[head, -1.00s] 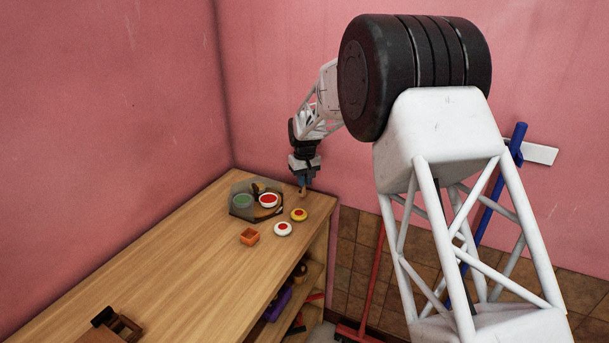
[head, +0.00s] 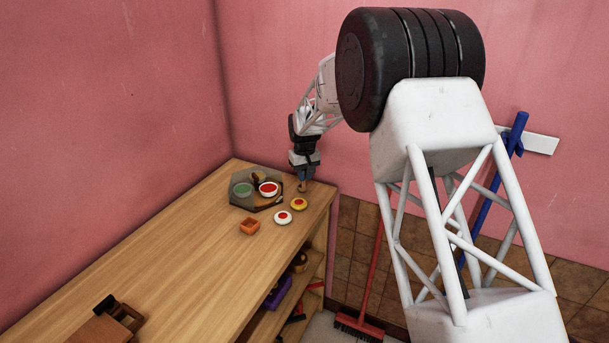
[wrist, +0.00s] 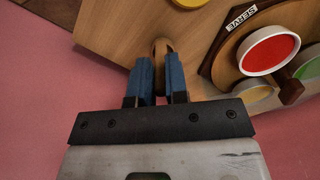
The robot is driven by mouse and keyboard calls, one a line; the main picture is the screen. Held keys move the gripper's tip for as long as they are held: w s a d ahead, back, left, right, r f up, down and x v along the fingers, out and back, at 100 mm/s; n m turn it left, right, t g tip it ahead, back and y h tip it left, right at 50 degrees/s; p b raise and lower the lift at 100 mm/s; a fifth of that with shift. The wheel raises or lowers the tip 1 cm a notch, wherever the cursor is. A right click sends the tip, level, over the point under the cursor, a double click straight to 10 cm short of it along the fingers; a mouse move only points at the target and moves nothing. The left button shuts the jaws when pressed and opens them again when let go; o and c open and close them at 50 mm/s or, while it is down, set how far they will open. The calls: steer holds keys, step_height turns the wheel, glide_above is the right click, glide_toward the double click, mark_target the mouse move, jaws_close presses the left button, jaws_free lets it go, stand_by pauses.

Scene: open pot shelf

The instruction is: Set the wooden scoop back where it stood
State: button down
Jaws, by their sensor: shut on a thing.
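My gripper (wrist: 161,75) has its blue fingers closed on the wooden scoop (wrist: 162,48), of which a rounded tan part shows between and beyond the fingertips. The fingers hide the rest. In the head view my gripper (head: 303,176) points down at the far right corner of the wooden counter, with the scoop (head: 302,187) small below it, close to the top. I cannot tell whether the scoop touches the counter. It is right of the dark tray (head: 240,206) and apart from it.
The tray, marked SERVE in the wrist view, carries a red-filled bowl (head: 268,188), a green one (head: 242,189) and a smaller tan one. The pink wall is close behind.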

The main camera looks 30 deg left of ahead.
steer(key=shift+f, duration=0.3)
steer(key=c, duration=1.1)
jaws_free()
steer(key=shift+o, duration=0.2)
steer(key=shift+r, duration=0.1)
step_height(320, 180, up, 7)
stand_by(0.5)
